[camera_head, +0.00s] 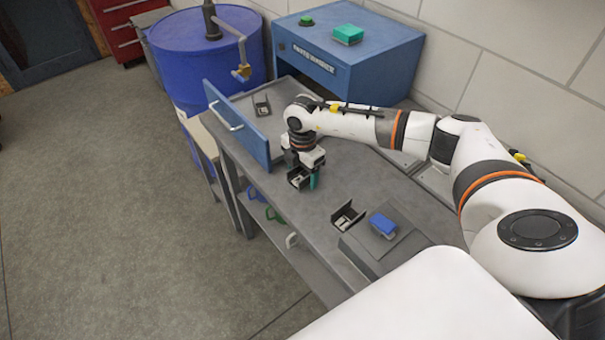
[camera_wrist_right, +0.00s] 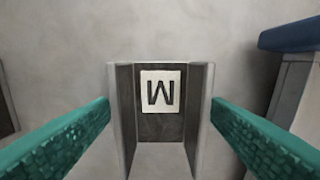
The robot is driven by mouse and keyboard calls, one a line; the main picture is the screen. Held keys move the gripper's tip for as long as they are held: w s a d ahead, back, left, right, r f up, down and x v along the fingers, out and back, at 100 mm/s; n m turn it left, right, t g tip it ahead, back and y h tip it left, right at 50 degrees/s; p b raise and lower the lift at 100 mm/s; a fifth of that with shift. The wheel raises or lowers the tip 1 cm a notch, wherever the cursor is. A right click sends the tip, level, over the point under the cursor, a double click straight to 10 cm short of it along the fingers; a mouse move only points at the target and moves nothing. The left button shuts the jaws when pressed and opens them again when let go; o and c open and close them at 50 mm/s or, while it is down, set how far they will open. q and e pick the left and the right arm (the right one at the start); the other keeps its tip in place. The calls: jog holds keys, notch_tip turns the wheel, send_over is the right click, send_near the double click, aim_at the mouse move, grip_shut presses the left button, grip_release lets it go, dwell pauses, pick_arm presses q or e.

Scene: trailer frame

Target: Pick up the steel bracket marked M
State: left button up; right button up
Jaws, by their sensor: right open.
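A grey steel bracket (camera_wrist_right: 160,120) with upright side walls stands on the bench below my right gripper. Its white label (camera_wrist_right: 160,92) bears one dark letter that looks like an M or a W; I cannot tell which way up it reads. My right gripper (camera_head: 305,176) is open, with one teal finger on either side of the bracket and a gap to each wall in the right wrist view. The bracket (camera_head: 297,179) is partly hidden in the head view. Two similar brackets stand on the bench, one farther back (camera_head: 262,105) and one nearer (camera_head: 347,217); their letters are unreadable. My left gripper is not in view.
A blue upright panel (camera_head: 236,124) with a handle edges the bench's left side. A blue parts washer (camera_head: 345,62) with a green block (camera_head: 348,34) stands behind. A blue block (camera_head: 383,224) sits on a grey surface nearby. A blue drum (camera_head: 205,55) stands at the back left.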

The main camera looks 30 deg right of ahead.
jog(key=c, duration=1.3)
